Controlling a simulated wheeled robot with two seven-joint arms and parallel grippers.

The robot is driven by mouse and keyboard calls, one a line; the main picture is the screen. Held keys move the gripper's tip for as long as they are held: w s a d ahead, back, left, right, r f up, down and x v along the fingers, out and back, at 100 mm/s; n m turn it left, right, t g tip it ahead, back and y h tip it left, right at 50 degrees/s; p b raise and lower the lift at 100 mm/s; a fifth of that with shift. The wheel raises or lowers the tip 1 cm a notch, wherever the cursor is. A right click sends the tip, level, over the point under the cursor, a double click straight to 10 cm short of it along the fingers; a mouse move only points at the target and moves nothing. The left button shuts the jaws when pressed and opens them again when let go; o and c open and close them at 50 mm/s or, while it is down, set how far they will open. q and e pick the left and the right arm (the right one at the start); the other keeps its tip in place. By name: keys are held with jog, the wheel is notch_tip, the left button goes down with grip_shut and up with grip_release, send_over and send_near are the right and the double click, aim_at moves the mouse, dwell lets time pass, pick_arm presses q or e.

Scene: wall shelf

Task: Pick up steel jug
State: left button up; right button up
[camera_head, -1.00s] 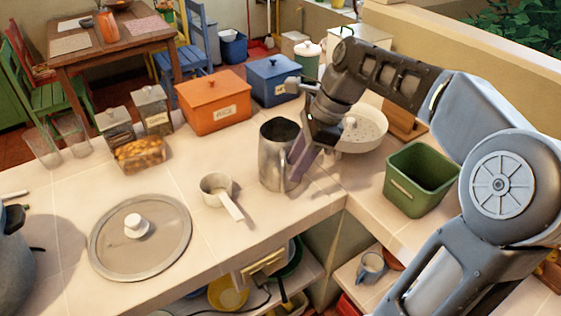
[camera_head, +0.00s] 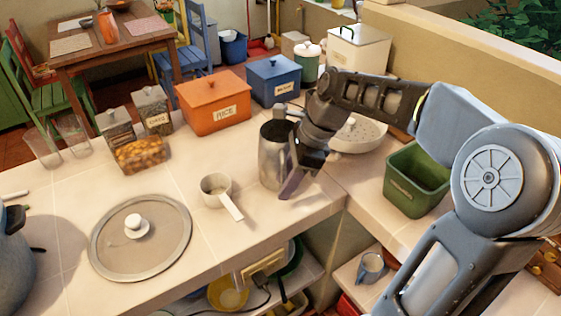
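The steel jug (camera_head: 270,165) is a tall grey metal jug standing upright on the tiled counter, right of the middle of the view. My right gripper (camera_head: 295,180) is at the jug's right side, with its dark fingers pointing down and to the left. A finger overlaps the jug's right edge in the picture. I cannot tell whether it touches the jug or whether the fingers are apart. The gripper hides the jug's right side and part of its rim. My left gripper is not in view.
A small white saucepan (camera_head: 216,190) and a round lid (camera_head: 140,240) lie left of the jug. An orange rice box (camera_head: 212,102) and a blue box (camera_head: 274,80) stand behind. A white colander (camera_head: 358,136) and a green bin (camera_head: 416,182) are to the right. The counter's front edge is close.

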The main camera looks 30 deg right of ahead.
jog(key=shift+c, duration=0.3)
grip_shut()
dwell(0.3)
jog(key=shift+r, duration=0.1)
dwell(0.9)
